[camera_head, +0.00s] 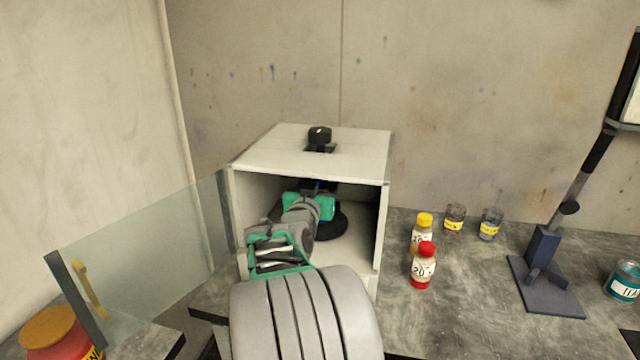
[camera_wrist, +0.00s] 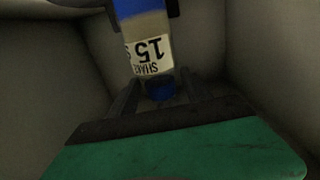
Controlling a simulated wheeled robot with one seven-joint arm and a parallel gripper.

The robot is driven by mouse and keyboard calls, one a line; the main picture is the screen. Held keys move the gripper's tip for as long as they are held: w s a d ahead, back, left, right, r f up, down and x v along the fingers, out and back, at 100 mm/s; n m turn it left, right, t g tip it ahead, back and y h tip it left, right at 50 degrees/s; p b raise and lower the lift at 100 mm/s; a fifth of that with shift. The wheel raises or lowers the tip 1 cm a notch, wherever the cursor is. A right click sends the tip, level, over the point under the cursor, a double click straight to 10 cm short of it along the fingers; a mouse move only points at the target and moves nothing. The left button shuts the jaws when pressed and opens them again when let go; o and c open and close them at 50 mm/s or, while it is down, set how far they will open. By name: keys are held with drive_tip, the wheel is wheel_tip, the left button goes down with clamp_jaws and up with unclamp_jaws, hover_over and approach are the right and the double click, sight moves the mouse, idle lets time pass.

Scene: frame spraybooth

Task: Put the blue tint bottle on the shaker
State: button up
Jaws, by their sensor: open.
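The shaker is inside a pale box-shaped housing with an open front; its black round plate (camera_head: 330,224) shows on the floor, and a black knob (camera_head: 320,135) is on top. My gripper (camera_head: 318,193) reaches into the housing. A bottle with blue contents, a blue cap and a white label reading 15 (camera_wrist: 148,52) shows upside down in the wrist view. Its far end meets a dark part at the picture's top. My open gripper's fingers (camera_wrist: 160,92) lie to either side of the cap end; whether they touch it is unclear. In the head view my gripper mostly hides the bottle.
A yellow-capped bottle (camera_head: 419,238) and a red-capped bottle (camera_head: 423,268) stand right of the housing, with two small jars (camera_head: 489,224) behind. A dark stand (camera_head: 545,272) is farther right. A glass door (camera_head: 150,245) swings out left. The housing walls are close around my gripper.

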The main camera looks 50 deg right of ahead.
drive_tip(key=shift+a, duration=0.1)
drive_tip(key=b+v, duration=0.2)
drive_tip(key=v, duration=0.9)
drive_tip(key=shift+a, duration=0.4)
drive_tip(key=shift+s+r, duration=0.1)
drive_tip(key=shift+r, duration=0.05)
